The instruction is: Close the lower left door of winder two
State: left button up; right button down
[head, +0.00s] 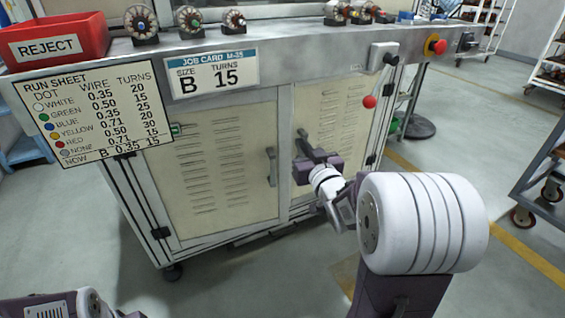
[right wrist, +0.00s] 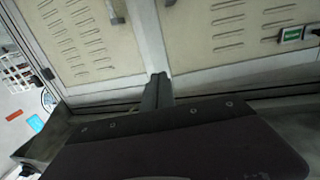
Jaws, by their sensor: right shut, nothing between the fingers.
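The lower left door (head: 225,165) of the cabinet is a cream panel with vent slots and a vertical handle (head: 271,167) near its right edge. It looks flush or nearly flush with the frame; a small gap cannot be ruled out. My right gripper (head: 305,145) is shut and empty, in front of the cabinet near the middle post and the lower right door (head: 335,120). In the right wrist view, turned over, the shut fingers (right wrist: 158,88) point at the post between the doors, with the left door (right wrist: 240,35) on the right. Contact cannot be told. My left gripper is out of view.
A run sheet (head: 90,115) overlaps the door's upper left. A red knob (head: 369,102) and emergency stop (head: 435,45) are at right. Floor in front is clear.

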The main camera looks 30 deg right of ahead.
notch_tip(320, 180, down, 2)
jog(key=a+b, duration=0.1)
jog(key=p, duration=0.2)
send_near(279, 123)
jog(key=w+b, duration=0.1)
jog(key=w, duration=0.1)
jog(key=w+b, duration=0.1)
jog(key=w, duration=0.1)
jog(key=w+d+b, duration=0.1)
jog(key=w, duration=0.1)
jog(key=shift+w+d+f, duration=0.1)
jog(key=shift+w+f, duration=0.1)
jog(key=shift+w, duration=0.05)
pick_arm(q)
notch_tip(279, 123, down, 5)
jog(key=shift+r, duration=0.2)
pick_arm(e)
jog(key=shift+w+r, duration=0.1)
